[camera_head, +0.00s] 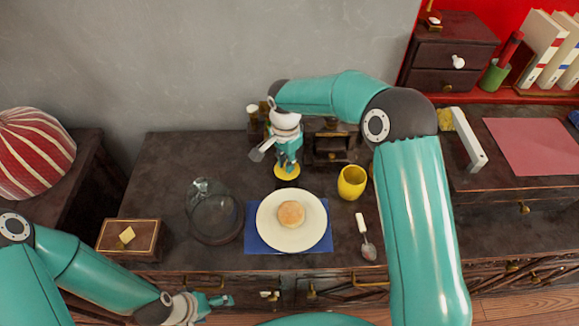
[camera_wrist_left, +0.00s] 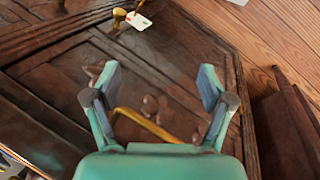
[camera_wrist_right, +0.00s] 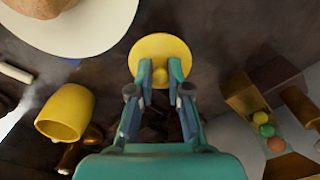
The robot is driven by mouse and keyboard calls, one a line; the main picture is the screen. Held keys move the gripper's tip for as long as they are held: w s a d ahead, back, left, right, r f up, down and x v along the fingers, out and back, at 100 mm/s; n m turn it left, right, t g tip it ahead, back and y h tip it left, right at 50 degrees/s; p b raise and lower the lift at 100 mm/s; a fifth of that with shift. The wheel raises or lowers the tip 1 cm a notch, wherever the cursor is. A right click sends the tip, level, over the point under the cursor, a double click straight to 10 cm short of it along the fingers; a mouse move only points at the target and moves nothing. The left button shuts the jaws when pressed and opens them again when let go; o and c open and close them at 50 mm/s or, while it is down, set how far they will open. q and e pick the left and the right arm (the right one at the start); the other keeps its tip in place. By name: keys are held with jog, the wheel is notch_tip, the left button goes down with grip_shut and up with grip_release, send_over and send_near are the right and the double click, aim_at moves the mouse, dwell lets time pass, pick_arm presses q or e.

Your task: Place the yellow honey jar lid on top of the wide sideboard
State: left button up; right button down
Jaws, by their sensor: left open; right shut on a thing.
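The yellow honey jar lid (camera_head: 287,173) is a round disc below my right gripper (camera_head: 288,158). In the right wrist view the lid (camera_wrist_right: 160,48) shows between the fingertips of my right gripper (camera_wrist_right: 160,80), which is shut on its small knob. The lid is over the dark wooden sideboard (camera_head: 170,170), behind the white plate; I cannot tell whether it touches the top. My left gripper (camera_head: 215,300) is open and empty in front of the sideboard. In the left wrist view my left gripper (camera_wrist_left: 160,85) faces the dark carved wooden front.
A yellow cup-like jar (camera_head: 352,182) stands right of the plate (camera_head: 268,230), which bears a bun (camera_head: 291,214). A glass dome (camera_head: 213,212), a wooden box (camera_head: 130,240) and a small scoop (camera_head: 366,238) are nearby. The sideboard's back left is clear.

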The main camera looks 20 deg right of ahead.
notch_tip(320, 180, down, 3)
dwell(0.3)
jog(key=c, duration=1.1)
grip_release()
